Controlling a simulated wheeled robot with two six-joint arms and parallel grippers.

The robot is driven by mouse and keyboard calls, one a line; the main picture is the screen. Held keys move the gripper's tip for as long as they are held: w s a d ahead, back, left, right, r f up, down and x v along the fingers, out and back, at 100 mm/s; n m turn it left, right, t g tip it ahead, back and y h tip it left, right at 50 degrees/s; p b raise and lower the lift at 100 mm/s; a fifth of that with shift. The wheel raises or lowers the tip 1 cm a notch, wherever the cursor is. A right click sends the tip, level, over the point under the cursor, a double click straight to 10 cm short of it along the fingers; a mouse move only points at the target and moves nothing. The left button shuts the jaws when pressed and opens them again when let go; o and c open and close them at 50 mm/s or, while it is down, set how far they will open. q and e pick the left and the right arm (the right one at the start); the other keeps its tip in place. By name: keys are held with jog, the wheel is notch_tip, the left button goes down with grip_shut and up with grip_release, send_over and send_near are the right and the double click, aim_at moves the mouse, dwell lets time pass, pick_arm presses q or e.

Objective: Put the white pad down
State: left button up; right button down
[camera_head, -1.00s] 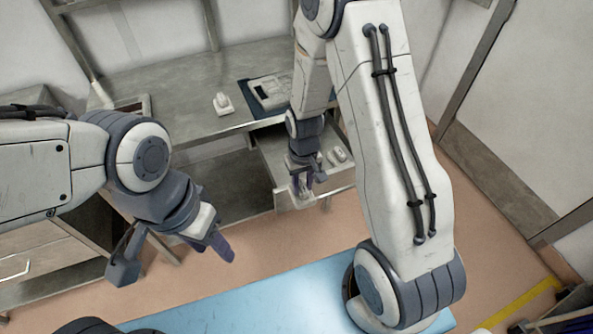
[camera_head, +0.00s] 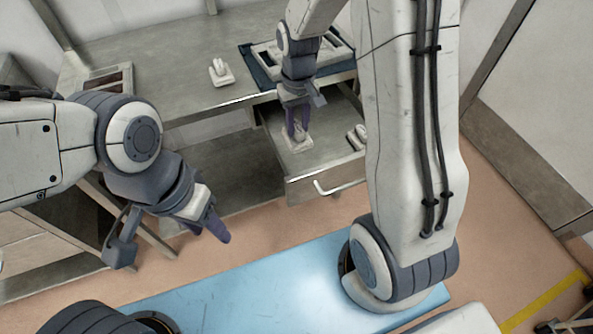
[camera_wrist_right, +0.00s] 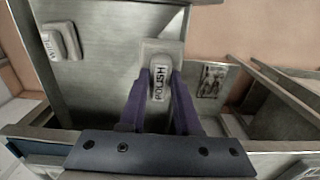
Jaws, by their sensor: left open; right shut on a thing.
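My right gripper (camera_head: 297,128) is shut on a white pad (camera_head: 297,141) marked POLISH, which has a raised grip on a flat base. The pad is over the left part of the open drawer (camera_head: 325,160); I cannot tell whether its base touches the drawer floor. In the right wrist view the pad (camera_wrist_right: 160,85) sits between the purple fingers (camera_wrist_right: 158,100), label facing the camera. My left gripper (camera_head: 212,224) is open and empty, in front of the bench and away from the drawer.
A second white pad (camera_head: 357,137) lies in the drawer to the right; its label (camera_wrist_right: 58,42) is partly readable. Another white piece (camera_head: 221,73) stands on the bench top (camera_head: 170,85). A dark blue mat (camera_head: 258,75) bears a grey mould.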

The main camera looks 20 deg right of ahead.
aim_at(298, 139)
notch_tip(298, 139, down, 5)
jog(key=shift+f, duration=2.45)
jog(key=shift+f, duration=0.15)
jog(key=c, duration=0.6)
grip_release()
